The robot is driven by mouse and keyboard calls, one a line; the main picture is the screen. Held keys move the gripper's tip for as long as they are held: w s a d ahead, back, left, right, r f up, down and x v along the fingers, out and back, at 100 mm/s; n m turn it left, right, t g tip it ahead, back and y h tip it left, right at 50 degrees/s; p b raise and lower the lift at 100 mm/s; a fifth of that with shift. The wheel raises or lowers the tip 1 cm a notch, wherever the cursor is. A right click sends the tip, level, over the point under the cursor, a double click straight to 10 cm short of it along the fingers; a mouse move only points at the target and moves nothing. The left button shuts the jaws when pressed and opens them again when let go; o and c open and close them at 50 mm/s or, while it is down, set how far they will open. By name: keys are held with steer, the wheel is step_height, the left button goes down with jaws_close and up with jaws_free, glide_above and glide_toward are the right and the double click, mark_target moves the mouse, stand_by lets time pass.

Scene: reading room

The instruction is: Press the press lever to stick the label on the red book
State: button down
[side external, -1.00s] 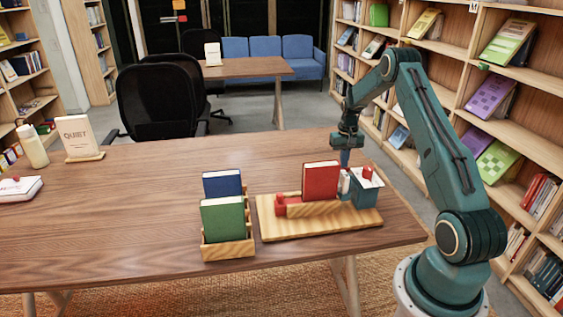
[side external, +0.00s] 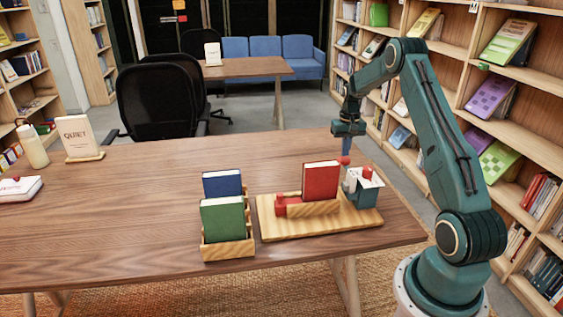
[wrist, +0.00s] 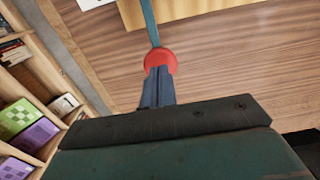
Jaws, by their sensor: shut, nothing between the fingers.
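The red book (side external: 321,180) stands upright in a wooden holder on the board. The teal and white press (side external: 362,190) stands right of it. A red knob (side external: 345,160) shows at the press, just below my gripper (side external: 346,154). In the wrist view the round red knob (wrist: 161,61) sits at the end of a thin teal lever (wrist: 151,25). My shut, empty gripper (wrist: 158,72) has its fingertips at the knob's near edge; I cannot tell whether they touch. I cannot make out a label on the book.
The wooden board (side external: 285,228) lies near the table's right edge. A wooden rack (side external: 228,249) with a green book (side external: 223,219) and a blue book (side external: 222,184) stands left of it. Shelves (side external: 510,90) stand at right.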

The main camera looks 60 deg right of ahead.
steer(key=shift+r, duration=2.15)
steer(key=shift+a+r, duration=0.2)
steer(key=shift+r, duration=0.05)
steer(key=s+a+r+n+t+h, duration=0.1)
steer(key=a+r+n, duration=0.1)
steer(key=a+r, duration=0.85)
steer(key=s+a+r+n+t, duration=0.1)
steer(key=a+r+n, duration=0.1)
steer(key=a+r, duration=0.85)
steer(key=s+a+f+n+t+y, duration=0.1)
steer(key=s+a+n+t, duration=0.2)
steer(key=s+a, duration=1.5)
steer(key=shift+s+a+f+n+t, duration=0.3)
steer(key=shift+s+a+f+n, duration=0.1)
steer(key=shift+a+n, duration=0.65)
